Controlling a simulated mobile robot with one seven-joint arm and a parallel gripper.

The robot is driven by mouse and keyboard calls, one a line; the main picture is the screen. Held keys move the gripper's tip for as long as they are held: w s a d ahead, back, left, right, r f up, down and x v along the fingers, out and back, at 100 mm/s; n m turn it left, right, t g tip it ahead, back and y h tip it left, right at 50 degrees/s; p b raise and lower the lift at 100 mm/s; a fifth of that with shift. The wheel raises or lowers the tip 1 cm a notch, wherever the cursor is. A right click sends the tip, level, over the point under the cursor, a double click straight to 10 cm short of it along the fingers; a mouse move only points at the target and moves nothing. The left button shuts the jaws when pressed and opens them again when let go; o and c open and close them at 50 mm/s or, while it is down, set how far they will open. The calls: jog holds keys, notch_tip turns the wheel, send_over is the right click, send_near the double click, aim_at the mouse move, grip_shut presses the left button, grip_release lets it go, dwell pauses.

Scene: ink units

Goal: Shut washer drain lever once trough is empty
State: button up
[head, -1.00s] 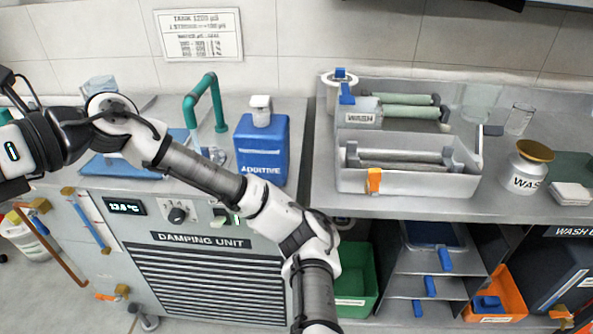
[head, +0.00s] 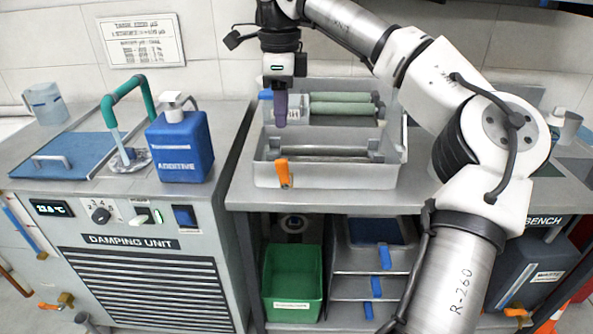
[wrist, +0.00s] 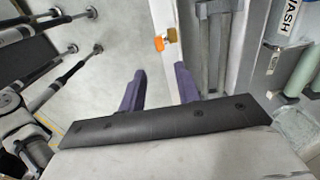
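The washer trough (head: 330,178) is a grey open tray on the bench, with a grey roller (head: 325,151) in its front part and green rollers (head: 340,104) behind. An orange lever (head: 283,172) stands upright on its front wall, left of middle; an orange piece also shows in the wrist view (wrist: 160,43). I cannot tell whether liquid lies in the trough. My gripper (head: 281,110) points down above the trough's left rear, behind the orange lever and apart from it. In the wrist view its purple fingers (wrist: 160,88) are apart with nothing between them.
The damping unit (head: 130,225) stands left, with a blue additive bottle (head: 182,148) and a green pipe (head: 127,88) on top. A green bin (head: 292,285) and trays are under the bench.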

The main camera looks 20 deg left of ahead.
aim_at(282, 160)
notch_tip(282, 160, down, 14)
jog(key=shift+a+r, duration=0.15)
dwell(0.3)
grip_shut()
